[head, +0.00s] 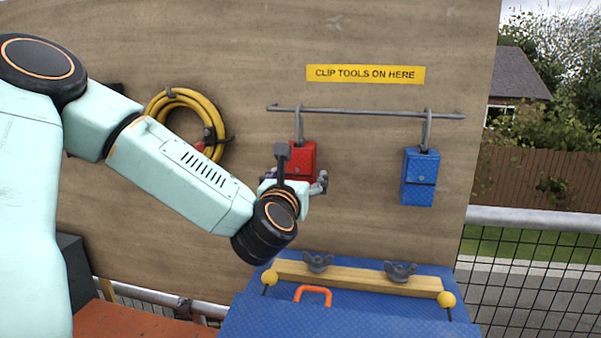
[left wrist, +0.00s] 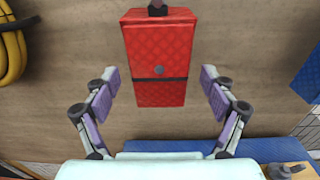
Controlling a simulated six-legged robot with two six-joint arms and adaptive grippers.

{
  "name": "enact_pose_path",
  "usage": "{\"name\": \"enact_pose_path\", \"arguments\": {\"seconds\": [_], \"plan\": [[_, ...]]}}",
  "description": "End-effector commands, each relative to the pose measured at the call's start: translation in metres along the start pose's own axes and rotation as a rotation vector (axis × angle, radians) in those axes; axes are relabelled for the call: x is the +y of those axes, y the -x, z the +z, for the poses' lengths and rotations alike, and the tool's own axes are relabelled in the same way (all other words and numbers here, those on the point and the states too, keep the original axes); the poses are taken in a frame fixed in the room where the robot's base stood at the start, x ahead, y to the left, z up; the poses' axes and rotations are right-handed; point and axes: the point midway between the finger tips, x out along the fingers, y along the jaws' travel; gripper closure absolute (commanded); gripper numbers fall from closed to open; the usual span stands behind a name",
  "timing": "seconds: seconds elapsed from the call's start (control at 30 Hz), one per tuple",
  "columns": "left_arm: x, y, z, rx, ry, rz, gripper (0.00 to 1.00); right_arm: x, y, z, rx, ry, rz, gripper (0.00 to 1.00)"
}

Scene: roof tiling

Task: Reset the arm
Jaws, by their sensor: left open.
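My left arm reaches in from the left of the head view. Its gripper (head: 297,181) is open in front of the red tool pouch (head: 304,158), which hangs by a hook from the grey rail (head: 365,111). In the left wrist view the red pouch (left wrist: 158,55) hangs upright, centred between the two spread fingers (left wrist: 159,80), with a visible gap on each side. The gripper and wrist hide the pouch's lower part in the head view. My right gripper is not in view.
A blue pouch (head: 419,178) hangs on the rail to the right. A coiled yellow hose (head: 160,103) hangs at left. A yellow sign (head: 365,74) is above the rail. A blue case (head: 350,318) with a wooden bar (head: 355,279) and wing nuts stands below. The board between the pouches is clear.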

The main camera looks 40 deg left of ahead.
Motion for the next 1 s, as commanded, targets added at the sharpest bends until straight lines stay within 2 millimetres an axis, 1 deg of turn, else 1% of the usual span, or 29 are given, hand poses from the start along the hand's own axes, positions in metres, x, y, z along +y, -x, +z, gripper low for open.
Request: {"name": "enact_pose_path", "arguments": {"seconds": [0.03, 0.1, 0.23, 0.37, 0.6, 0.77, 0.87, 1.0], "plan": [[0.000, 0.009, 0.000, 0.001, 0.006, -0.001, 0.16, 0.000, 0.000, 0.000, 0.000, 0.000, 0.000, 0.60], [0.000, 0.018, 0.000, 0.000, 0.005, -0.001, 0.16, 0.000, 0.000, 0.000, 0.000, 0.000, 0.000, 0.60], [0.000, 0.030, 0.000, 0.000, 0.003, 0.000, 0.16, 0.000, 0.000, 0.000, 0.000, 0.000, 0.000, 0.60], [0.000, 0.035, 0.001, -0.002, 0.001, 0.000, 0.16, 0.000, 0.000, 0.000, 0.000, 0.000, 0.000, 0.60], [0.000, 0.035, 0.001, -0.002, 0.000, 0.001, 0.16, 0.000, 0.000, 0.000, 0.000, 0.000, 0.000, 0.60], [0.000, 0.029, 0.000, -0.002, -0.001, 0.001, 0.16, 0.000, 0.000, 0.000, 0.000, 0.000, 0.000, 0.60], [0.000, 0.018, 0.000, -0.003, -0.005, 0.002, 0.16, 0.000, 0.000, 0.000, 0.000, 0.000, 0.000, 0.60], [0.001, -0.004, 0.001, -0.004, -0.006, 0.003, 0.16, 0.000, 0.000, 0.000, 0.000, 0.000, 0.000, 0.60]]}}
